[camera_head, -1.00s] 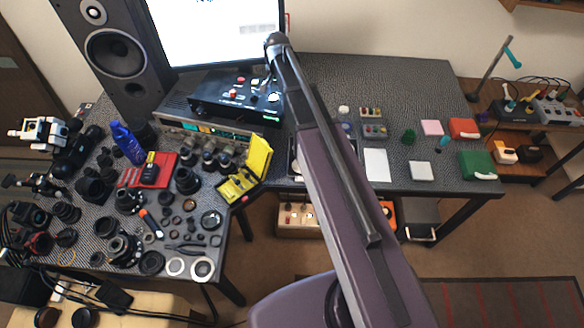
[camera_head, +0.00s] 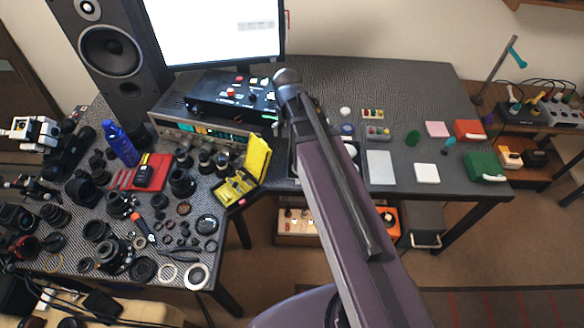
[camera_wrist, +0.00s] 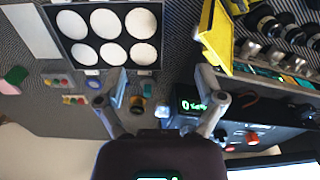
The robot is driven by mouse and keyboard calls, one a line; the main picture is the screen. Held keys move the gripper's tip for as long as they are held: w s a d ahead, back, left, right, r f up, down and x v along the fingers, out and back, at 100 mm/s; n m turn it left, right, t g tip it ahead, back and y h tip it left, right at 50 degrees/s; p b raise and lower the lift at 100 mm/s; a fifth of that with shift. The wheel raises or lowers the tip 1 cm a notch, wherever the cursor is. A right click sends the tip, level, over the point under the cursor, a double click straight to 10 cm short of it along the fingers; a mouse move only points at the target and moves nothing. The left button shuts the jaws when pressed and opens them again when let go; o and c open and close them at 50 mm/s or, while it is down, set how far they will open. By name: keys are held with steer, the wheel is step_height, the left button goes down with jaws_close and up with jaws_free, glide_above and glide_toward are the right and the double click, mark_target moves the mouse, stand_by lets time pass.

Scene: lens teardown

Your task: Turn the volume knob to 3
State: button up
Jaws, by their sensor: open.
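A black control box (camera_head: 215,98) sits on top of a grey receiver (camera_head: 205,129) below the monitor. It carries a red knob (camera_head: 231,92) and smaller controls. In the wrist view the box shows a lit green readout (camera_wrist: 193,106) starting with a 0; the rest is too small to read. A red-orange knob (camera_wrist: 252,137) lies right of it. I cannot tell which control is the volume knob. My gripper (camera_wrist: 163,76) is open and empty, its right finger overlapping the box near the readout. In the head view my arm hides it.
A yellow case (camera_head: 257,160) stands open in front of the receiver. A tray with several white discs (camera_wrist: 106,22) lies near my left finger. A speaker (camera_head: 112,55) and monitor (camera_head: 215,32) stand behind. Lens parts crowd the left table; the back right table has free room.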

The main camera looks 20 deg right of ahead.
steer(key=s+a+f+n+b, duration=0.1)
steer(key=s+f+n+b, duration=0.2)
steer(key=s, duration=0.6)
steer(key=shift+s+f+b, duration=0.25)
steer(key=shift+f+b, duration=0.1)
steer(key=shift+f, duration=0.25)
steer(key=shift+a, duration=0.1)
stand_by(1.1)
